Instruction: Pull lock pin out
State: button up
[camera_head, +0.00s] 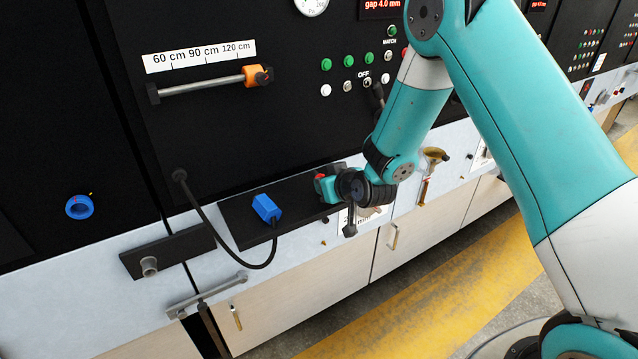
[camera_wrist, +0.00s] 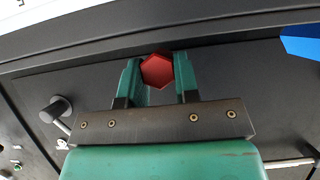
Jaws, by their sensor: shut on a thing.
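The lock pin appears to be the red hexagonal head (camera_wrist: 157,71) between the two teal fingers of my gripper (camera_wrist: 159,80) in the wrist view. The fingers are shut on its sides. In the head view, my gripper (camera_head: 327,186) is at the right end of a black ledge on the machine front, and a little red of the pin (camera_head: 320,177) shows beside it. The pin's shaft and its hole are hidden, so I cannot tell how deep it sits.
A blue plug block (camera_head: 266,208) with a black cable lies on the ledge to the left. An orange slider (camera_head: 257,76) sits on a rod below a scale. A switch lever (camera_head: 377,94) is near my forearm. A brass handle (camera_head: 430,170) is right of my wrist.

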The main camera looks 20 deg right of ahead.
jog(key=shift+f+b, duration=0.35)
jog(key=shift+f, duration=0.05)
jog(key=o, duration=1)
jog(key=shift+s, duration=0.1)
jog(key=shift+b+v, duration=7.8)
jog(key=shift+v, duration=0.85)
